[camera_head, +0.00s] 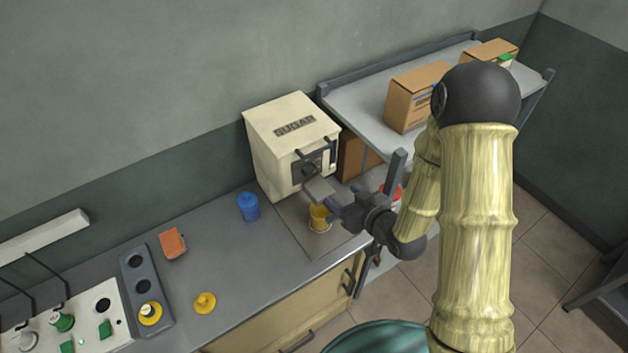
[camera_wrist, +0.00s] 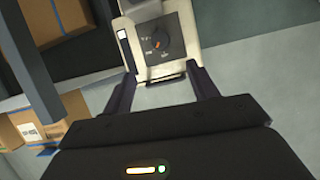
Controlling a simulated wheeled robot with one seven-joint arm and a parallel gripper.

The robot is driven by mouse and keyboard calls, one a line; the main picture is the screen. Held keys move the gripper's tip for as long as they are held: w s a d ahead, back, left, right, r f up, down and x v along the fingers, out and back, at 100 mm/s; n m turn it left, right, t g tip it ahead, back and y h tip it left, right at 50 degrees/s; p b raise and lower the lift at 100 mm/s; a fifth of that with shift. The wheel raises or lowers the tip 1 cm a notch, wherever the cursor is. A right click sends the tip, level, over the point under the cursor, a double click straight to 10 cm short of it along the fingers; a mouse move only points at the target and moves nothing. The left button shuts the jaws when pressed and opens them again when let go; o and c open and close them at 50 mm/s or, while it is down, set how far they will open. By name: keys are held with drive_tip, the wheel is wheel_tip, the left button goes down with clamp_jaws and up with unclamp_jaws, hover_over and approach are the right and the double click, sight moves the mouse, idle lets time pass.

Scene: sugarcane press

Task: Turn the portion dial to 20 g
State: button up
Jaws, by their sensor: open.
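The cream sugar dispenser (camera_head: 290,140), lettered SUGAR, stands on the counter against the wall. Its portion dial (camera_wrist: 160,43) is a dark round knob with an orange mark on a dark front panel, seen in the wrist view. The scale is too small to read. My gripper (camera_wrist: 162,75) is open and empty, its two fingers apart and pointing at the dispenser front, with the dial showing beyond and between them. In the head view my gripper (camera_head: 338,203) is in front of the dispenser, apart from the dial as far as I can tell.
A yellow cup (camera_head: 318,218) stands under the dispenser, close to my gripper. A blue lidded jar (camera_head: 248,207) is left of it. A shelf (camera_head: 362,101) with cardboard boxes (camera_head: 414,98) is at the right. The middle of the counter (camera_head: 235,262) is mostly clear.

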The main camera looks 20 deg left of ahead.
sight(312, 174)
drive_tip(key=shift+w+a+f+b, duration=0.25)
drive_tip(key=shift+a+b, duration=0.05)
drive_tip(key=shift+b, duration=0.65)
drive_tip(key=shift+a+b, duration=0.1)
drive_tip(key=shift+b, duration=0.2)
drive_tip(key=p+x, duration=0.5)
drive_tip(key=x, duration=0.9)
drive_tip(key=shift+w+a+f+p, duration=0.1)
drive_tip(key=shift+w+a+p, duration=0.05)
drive_tip(key=shift+p, duration=0.2)
drive_tip(key=c, duration=1)
